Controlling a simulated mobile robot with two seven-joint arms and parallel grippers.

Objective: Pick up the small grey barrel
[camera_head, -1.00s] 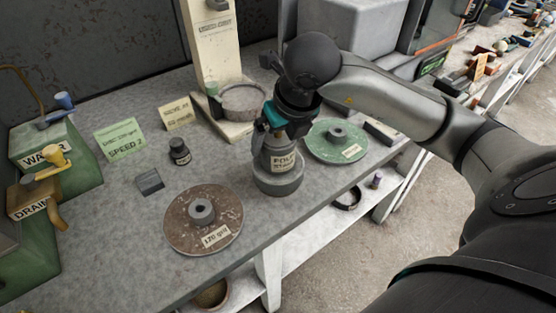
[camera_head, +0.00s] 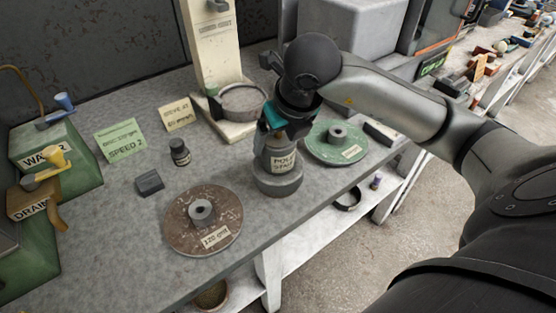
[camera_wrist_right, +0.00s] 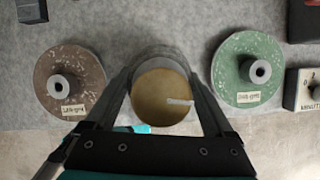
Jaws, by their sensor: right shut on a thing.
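The small grey barrel (camera_head: 278,162) stands near the front edge of the workbench, with a pale label on its side and a wider grey foot below. It also shows in the right wrist view (camera_wrist_right: 163,95), seen from above, with a tan top and a pale bar on it. My right gripper (camera_head: 276,140) comes down over it from above and is shut on its upper part; its fingers lie on both sides of the barrel in the wrist view (camera_wrist_right: 163,78). I cannot tell any gap under the foot. My left gripper is not in view.
A brown speckled disc (camera_head: 178,227) lies to the left and a green disc (camera_head: 322,150) to the right. A small dark jar (camera_head: 179,152), a grey block (camera_head: 149,183) and a cream stand (camera_head: 213,55) are farther back. Green boxes (camera_head: 80,165) stand at the left.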

